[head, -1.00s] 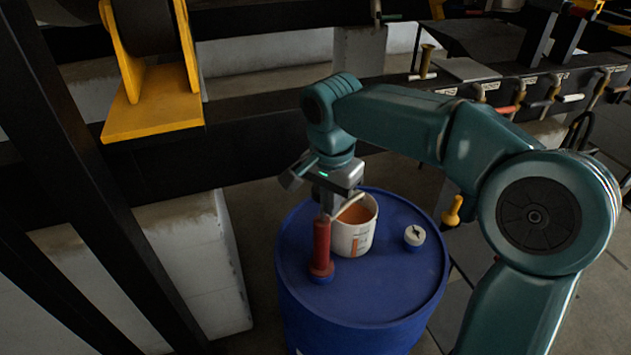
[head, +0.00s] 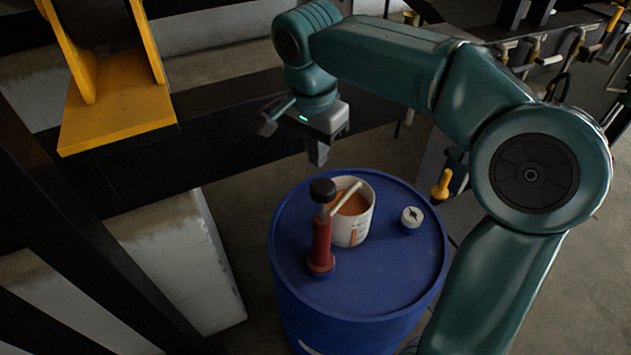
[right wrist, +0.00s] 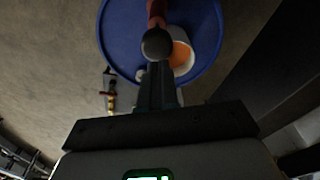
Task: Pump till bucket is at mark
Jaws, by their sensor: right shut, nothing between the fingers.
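A red hand pump (head: 321,245) with a black knob (head: 323,190) stands upright on a blue drum (head: 385,285). Its pale spout reaches over a white bucket (head: 362,224) on the drum top. Orange liquid (head: 354,204) shows inside the bucket. An orange strip with small dark marks runs up the bucket's side; the level against a mark is too small to read. My right gripper (head: 318,158) is shut and empty, above and apart from the knob. In the right wrist view, its fingers (right wrist: 158,80) point toward the knob (right wrist: 157,44). My left gripper is not in view.
A round white cap (head: 412,217) sits on the drum right of the bucket. A yellow bracket (head: 115,115) and dark beams stand at the left, with a pale block (head: 185,260) below. Pipes with valves (head: 545,60) line the back right.

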